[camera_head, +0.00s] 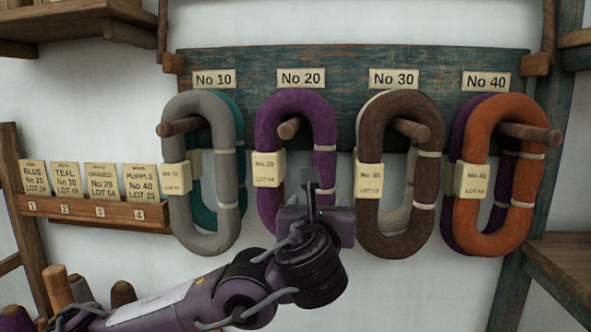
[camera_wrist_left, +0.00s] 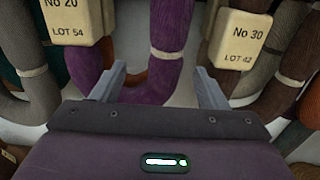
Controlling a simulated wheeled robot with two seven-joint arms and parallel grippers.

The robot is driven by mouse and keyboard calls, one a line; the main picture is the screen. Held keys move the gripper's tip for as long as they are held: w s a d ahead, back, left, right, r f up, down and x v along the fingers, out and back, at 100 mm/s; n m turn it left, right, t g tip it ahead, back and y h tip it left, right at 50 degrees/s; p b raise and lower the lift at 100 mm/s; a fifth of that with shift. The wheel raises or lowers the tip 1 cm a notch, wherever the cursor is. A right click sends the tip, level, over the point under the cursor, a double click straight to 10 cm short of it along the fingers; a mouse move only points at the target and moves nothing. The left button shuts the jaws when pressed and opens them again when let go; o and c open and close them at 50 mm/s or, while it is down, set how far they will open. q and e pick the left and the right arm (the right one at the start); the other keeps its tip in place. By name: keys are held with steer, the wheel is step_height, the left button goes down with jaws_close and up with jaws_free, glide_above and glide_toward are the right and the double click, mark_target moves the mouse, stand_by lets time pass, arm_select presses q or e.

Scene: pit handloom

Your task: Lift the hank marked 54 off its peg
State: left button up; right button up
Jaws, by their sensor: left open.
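The hank marked 54 is the purple hank (camera_head: 322,128) hanging on the peg (camera_head: 289,128) under the No 20 plate. Its tag (camera_wrist_left: 72,20) reads No 20, LOT 54 in the left wrist view; in the head view the lot number is too small to read surely. My left gripper (camera_head: 311,184) is open in front of the hank's lower part. In the left wrist view, the purple hank (camera_wrist_left: 168,28) shows between the fingertips (camera_wrist_left: 160,84), with no visible grip on it. An orange hank (camera_wrist_left: 133,77) shows partly behind it. My right gripper is out of view.
A brown hank (camera_head: 371,215) hangs close on the right, a grey hank (camera_head: 176,215) on the left and an orange hank (camera_head: 522,170) at far right. A card rack (camera_head: 80,207) and cones (camera_head: 122,293) are at the left, a wooden shelf (camera_head: 563,262) at the right.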

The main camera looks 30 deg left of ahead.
mark_target(323, 199)
arm_select(q)
steer(key=x, duration=0.1)
steer(key=p+x, duration=0.1)
steer(key=x, duration=0.3)
steer(key=shift+w+d+r, duration=0.1)
steer(key=shift+w+d, duration=0.1)
steer(key=shift+w, duration=0.4)
steer(key=shift+s, duration=0.1)
steer(key=c, duration=1.1)
steer(key=shift+a, duration=0.1)
